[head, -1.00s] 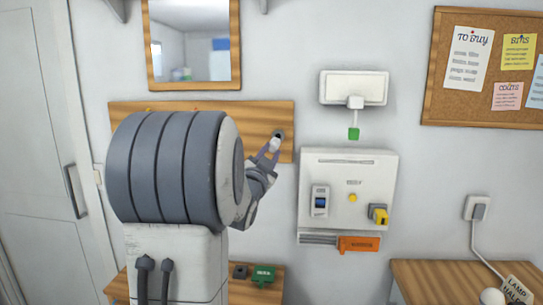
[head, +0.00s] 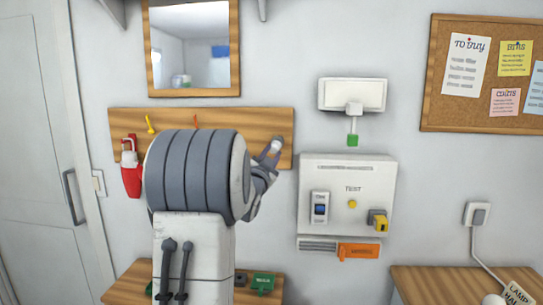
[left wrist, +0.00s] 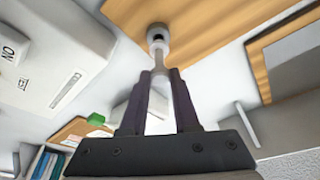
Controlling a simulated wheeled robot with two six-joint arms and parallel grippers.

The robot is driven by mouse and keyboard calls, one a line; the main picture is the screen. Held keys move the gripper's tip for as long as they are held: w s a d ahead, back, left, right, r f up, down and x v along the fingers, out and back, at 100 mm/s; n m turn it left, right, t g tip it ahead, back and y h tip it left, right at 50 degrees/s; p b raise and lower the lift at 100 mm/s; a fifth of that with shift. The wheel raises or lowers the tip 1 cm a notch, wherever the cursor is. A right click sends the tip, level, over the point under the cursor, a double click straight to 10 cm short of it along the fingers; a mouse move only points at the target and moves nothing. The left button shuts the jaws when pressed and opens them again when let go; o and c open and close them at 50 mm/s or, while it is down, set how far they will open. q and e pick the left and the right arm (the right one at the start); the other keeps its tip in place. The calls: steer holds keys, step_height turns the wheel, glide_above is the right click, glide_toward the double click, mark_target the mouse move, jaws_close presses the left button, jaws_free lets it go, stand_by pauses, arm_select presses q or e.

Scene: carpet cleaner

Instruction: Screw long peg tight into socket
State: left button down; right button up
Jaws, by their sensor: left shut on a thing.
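My left gripper (head: 271,155) is at the right end of the wooden wall board (head: 220,120). In the left wrist view its two dark fingers (left wrist: 160,75) are shut on a slim pale peg (left wrist: 160,58). The peg points at the board and ends at a pale round fitting (left wrist: 157,33) with a dark spot, apparently the socket. The peg end and the fitting overlap in view, so I cannot tell how deep the peg sits. In the head view the gripper covers most of the peg and socket. My right gripper is not in view.
A red holder (head: 131,178) and a yellow hook (head: 150,124) are on the board's left part. A white panel (head: 340,172) with a switch and a yellow button is on the wall to the right. A mirror (head: 192,88) hangs above. A small wooden table (head: 125,290) stands below.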

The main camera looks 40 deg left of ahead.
arm_select(q)
steer(key=shift+b, duration=0.85)
stand_by(1.3)
steer(key=shift+b, duration=0.3)
steer(key=shift+w+a, duration=0.4)
steer(key=shift+w, duration=0.3)
steer(key=shift+w+a, duration=0.4)
steer(key=shift+w, duration=0.25)
steer(key=c, duration=0.6)
jaws_free()
steer(key=b+v, duration=0.4)
steer(key=v, duration=0.6)
steer(key=shift+s+f, duration=0.1)
steer(key=shift+s, duration=0.15)
